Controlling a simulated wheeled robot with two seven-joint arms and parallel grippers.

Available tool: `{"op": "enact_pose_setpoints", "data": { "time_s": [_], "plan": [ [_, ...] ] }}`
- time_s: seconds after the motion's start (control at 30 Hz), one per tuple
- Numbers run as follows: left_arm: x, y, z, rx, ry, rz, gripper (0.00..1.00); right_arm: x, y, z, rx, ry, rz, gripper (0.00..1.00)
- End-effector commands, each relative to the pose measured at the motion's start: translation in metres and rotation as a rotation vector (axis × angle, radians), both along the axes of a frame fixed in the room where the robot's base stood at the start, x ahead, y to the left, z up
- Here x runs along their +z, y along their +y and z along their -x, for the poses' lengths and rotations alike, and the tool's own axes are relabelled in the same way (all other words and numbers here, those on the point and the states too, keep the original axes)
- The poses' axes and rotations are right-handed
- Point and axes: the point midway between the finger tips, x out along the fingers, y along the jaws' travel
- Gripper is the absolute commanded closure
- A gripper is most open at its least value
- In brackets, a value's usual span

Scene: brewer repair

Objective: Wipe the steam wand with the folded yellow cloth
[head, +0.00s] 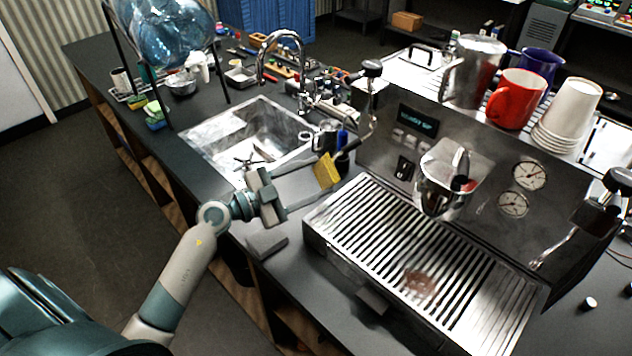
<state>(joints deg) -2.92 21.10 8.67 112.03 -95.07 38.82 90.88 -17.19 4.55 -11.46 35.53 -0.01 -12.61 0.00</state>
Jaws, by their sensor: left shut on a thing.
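The folded yellow cloth (326,171) is held at the fingertips of my left gripper (318,175), which is shut on it. The gripper reaches in from the left, above the counter between the sink and the brewer. A steam wand (373,122) hangs from a black-knobbed valve at the brewer's left end, and its lower part runs down toward the cloth. From this angle I cannot tell whether cloth and wand touch. A second wand (553,250) hangs at the brewer's right end. My right gripper is out of view.
The brewer (470,170) has a slatted drip tray (400,240) in front and a red mug (516,99) and cups on top. A sink (225,130) with a tap (283,35) lies behind my gripper. A grey block (267,243) sits at the counter's front edge.

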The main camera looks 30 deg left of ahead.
Motion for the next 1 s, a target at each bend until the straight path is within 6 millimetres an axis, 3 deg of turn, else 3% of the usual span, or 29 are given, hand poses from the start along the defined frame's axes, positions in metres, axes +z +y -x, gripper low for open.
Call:
{"op": "enact_pose_setpoints", "data": {
  "time_s": [0.47,1.0],
  "plan": [
    [0.000,0.003,0.003,0.000,0.001,0.001,0.65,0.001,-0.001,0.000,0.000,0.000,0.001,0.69],
    [0.000,0.027,0.038,0.001,0.001,-0.001,0.65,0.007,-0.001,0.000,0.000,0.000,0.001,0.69]
  ]
}}
